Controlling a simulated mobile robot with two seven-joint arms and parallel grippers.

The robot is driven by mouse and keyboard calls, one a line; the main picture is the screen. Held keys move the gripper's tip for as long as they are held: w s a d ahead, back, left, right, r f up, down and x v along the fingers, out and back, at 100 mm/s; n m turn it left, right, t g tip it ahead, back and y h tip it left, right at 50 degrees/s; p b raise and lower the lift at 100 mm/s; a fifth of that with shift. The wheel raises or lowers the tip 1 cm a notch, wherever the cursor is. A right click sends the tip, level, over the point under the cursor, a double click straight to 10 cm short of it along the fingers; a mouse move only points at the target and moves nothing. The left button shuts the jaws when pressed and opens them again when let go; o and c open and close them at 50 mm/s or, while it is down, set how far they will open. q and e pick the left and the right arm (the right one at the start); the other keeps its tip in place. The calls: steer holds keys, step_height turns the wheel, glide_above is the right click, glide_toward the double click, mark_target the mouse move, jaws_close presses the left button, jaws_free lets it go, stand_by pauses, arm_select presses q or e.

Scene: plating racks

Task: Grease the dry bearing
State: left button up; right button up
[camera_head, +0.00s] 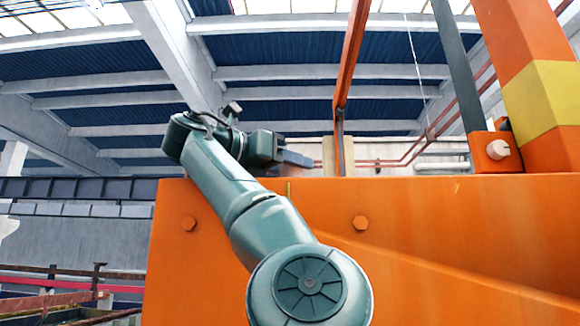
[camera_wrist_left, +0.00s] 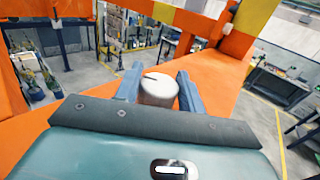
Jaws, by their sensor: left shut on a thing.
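My left gripper (camera_head: 298,158) reaches over the top edge of the orange machine frame. In the left wrist view my left gripper (camera_wrist_left: 159,92) has its two blue-grey fingers on either side of a pale cylinder (camera_wrist_left: 158,88) with a rounded top and a dark mark, and is shut on it. The cylinder's lower part is hidden, and I cannot tell what it is. An orange block with a pale round knob (camera_head: 498,149) sits on the frame at the right. I cannot tell which part is the dry bearing. My right gripper is not in view.
The orange frame (camera_head: 440,215) fills the lower right, with bolts on its face. A thin orange upright (camera_head: 350,50) and a thick orange and yellow post (camera_head: 543,95) rise behind it. A workbench (camera_wrist_left: 280,88) and open grey floor (camera_wrist_left: 240,125) show beyond.

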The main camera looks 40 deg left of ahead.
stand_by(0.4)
arm_select(q)
steer(key=o, duration=1)
steer(key=shift+c, duration=0.2)
steer(key=s+b, duration=0.1)
steer(key=s, duration=0.3)
steer(key=s+a+b, duration=0.1)
steer(key=s, duration=0.3)
steer(key=s+a+b, duration=0.1)
steer(key=s, duration=0.4)
steer(key=shift+a, duration=0.2)
